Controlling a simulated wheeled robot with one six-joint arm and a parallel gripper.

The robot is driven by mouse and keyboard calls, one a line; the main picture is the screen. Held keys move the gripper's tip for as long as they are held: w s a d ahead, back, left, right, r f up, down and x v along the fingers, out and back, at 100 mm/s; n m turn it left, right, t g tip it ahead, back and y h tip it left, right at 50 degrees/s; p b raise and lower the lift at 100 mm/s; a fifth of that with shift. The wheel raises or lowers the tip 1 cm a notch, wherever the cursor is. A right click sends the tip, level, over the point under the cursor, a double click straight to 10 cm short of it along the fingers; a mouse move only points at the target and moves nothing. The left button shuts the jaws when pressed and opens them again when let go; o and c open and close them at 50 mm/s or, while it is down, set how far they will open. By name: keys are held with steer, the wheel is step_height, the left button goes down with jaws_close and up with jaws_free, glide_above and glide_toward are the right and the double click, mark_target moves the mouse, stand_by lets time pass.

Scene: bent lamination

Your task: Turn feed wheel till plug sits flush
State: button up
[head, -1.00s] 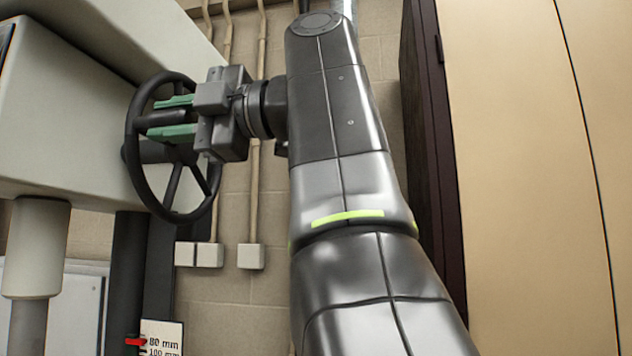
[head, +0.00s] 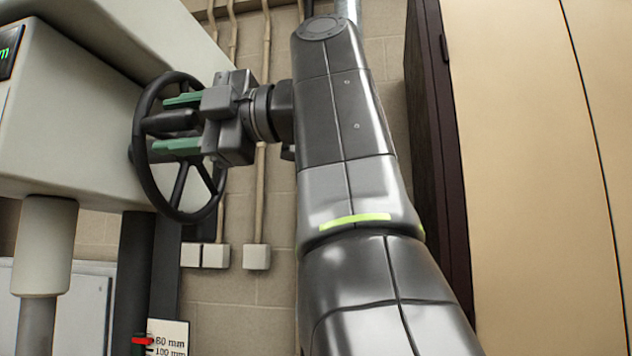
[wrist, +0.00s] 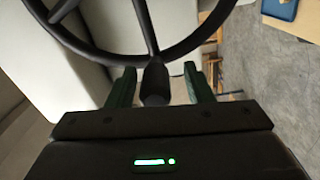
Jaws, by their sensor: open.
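The feed wheel (head: 150,186) is a black spoked handwheel on the side of a pale machine, left in the head view. Its rim (wrist: 190,45) crosses the top of the wrist view. A dark handle (head: 168,121) sticks out from the rim towards me. My gripper (head: 158,123) is open, with one green finger on each side of the handle. In the wrist view the handle (wrist: 155,82) stands between the fingers of my gripper (wrist: 160,68), with a visible gap on each side. I cannot make out the plug in either view.
A scale (head: 170,338) with a red pointer (head: 142,340) near its 80 mm mark shows at the lower left. A display (head: 9,45) with green characters is cut off at the left edge. Pipes and a dark cabinet (head: 440,150) stand behind and right of my arm.

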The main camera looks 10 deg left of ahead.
steer(key=shift+d, duration=0.15)
steer(key=s+d+p, duration=0.1)
steer(key=d, duration=1.2)
steer(key=shift+d, duration=0.25)
stand_by(0.9)
steer(key=shift+a, duration=0.1)
stand_by(0.5)
steer(key=shift+w+a+b, duration=0.15)
steer(key=shift+a+b, duration=0.05)
steer(key=shift+a, duration=1.6)
steer(key=shift+w+a+b, duration=0.1)
steer(key=shift+a+b, duration=0.05)
steer(key=shift+a, duration=1.65)
steer(key=shift+d, duration=0.15)
